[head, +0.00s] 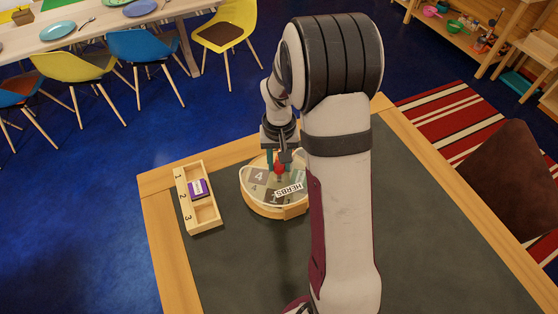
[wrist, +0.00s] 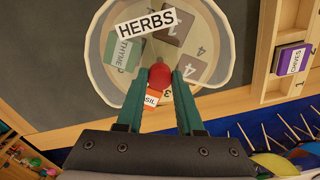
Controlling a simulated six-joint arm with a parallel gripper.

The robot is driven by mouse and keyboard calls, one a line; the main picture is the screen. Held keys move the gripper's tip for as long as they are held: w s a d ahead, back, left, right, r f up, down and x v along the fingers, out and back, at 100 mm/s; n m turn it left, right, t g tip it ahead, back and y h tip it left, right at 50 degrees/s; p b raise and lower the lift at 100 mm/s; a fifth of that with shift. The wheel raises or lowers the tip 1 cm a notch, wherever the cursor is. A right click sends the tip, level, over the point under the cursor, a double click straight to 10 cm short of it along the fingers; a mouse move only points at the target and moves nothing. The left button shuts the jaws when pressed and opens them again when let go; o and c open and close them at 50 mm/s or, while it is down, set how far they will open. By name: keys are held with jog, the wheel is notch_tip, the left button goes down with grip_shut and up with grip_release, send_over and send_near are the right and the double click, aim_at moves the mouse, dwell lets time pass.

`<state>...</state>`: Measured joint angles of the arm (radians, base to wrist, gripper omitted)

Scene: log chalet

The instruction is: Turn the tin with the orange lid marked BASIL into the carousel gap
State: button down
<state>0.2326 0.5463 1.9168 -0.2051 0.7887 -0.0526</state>
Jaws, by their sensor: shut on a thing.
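The carousel (head: 262,207) is a round wooden turntable with a see-through rim and a HERBS label (head: 289,190); it also shows in the wrist view (wrist: 208,40). My gripper (head: 278,165) is over it, shut on the red knob (wrist: 159,75) at its middle. The orange-lidded tin (wrist: 151,100) shows between my fingers in the wrist view, with only "SIL" of its label readable; the rest is hidden. A green-lidded THYME tin (wrist: 122,54) lies to its upper left. I cannot tell exactly where the gap is.
A wooden rack (head: 205,217) with places numbered 1 to 3 stands left of the carousel in the head view. A purple CHIVES tin (wrist: 291,60) sits in its middle place. The dark tabletop (head: 430,240) is bare at the right. Dining chairs stand beyond the table.

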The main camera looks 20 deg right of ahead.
aim_at(280, 166)
jog(key=n, duration=0.6)
jog(key=shift+n, duration=0.4)
dwell(0.4)
jog(key=c, duration=0.5)
grip_release()
jog(key=shift+c, duration=0.2)
notch_tip(280, 166, up, 16)
jog(key=shift+f, duration=0.15)
